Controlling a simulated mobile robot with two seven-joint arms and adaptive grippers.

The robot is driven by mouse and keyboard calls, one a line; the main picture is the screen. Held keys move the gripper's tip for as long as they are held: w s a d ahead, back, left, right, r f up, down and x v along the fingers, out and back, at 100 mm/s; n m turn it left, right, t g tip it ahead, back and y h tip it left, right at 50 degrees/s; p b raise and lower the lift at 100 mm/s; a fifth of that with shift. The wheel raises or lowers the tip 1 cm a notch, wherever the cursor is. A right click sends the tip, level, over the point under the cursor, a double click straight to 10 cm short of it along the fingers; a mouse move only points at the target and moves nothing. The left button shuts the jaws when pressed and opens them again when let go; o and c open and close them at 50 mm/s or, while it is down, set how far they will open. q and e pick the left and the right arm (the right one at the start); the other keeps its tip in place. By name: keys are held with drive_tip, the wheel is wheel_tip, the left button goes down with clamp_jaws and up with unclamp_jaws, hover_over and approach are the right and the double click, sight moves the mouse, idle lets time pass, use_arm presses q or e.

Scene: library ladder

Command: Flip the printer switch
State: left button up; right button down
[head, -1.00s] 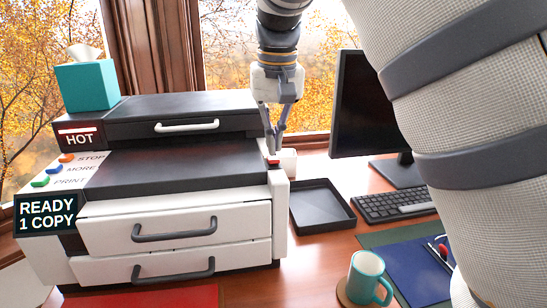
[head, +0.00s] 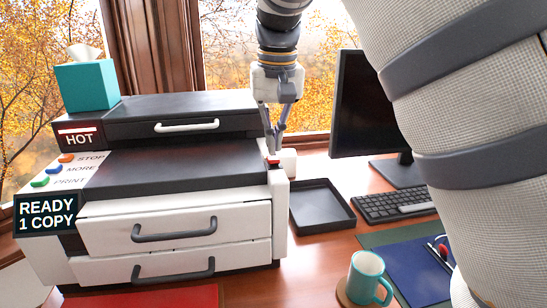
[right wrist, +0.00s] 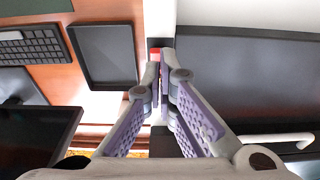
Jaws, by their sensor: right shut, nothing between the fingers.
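The white and black printer (head: 172,222) stands on the desk at the left of the head view. Its display (head: 46,213) reads "READY 1 COPY", and a "HOT" sign is lit above. A small red switch (head: 273,161) is on top of the printer's right front side. It also shows in the right wrist view (right wrist: 154,43), partly behind the fingertips. My right gripper (head: 274,150) points down, shut and empty, with its tips right at the switch. I cannot tell whether they touch it. My left gripper is not in view.
A black tray (head: 320,226), a keyboard (head: 395,204) and a monitor (head: 358,110) are right of the printer. A teal mug (head: 366,275) is in front. A teal tissue box (head: 88,86) sits on the printer. My large arm link covers the right side.

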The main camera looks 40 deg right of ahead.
sight(274, 159)
drive_tip(key=shift+f, duration=1.15)
idle(0.5)
drive_tip(key=shift+r, duration=3.55)
